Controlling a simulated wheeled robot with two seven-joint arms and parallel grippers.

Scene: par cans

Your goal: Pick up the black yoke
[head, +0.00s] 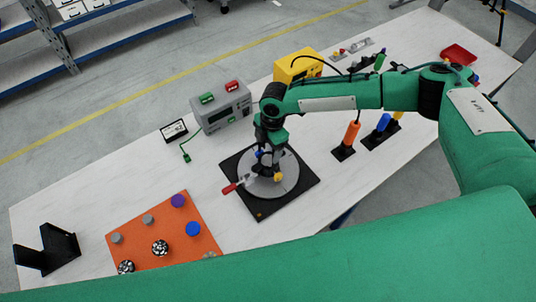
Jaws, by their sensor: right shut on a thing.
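My right gripper (267,158) points down over a round grey disc (287,184) on a black square base (309,182). It is shut on a small dark part low over the disc, which looks like the black yoke (264,171). The gripper and arm hide much of this part, and I cannot tell whether it touches the disc. A yellow knob (278,177) and a red-handled tool (230,188) show beside it. My left gripper is not in view.
An orange mat (178,224) with several knobs and a black V-shaped stand (50,249) are at the left. A grey box with a display (222,108) and a yellow case (298,66) stand behind. Orange-handled (351,132) and blue-handled (383,122) tools stand upright at right.

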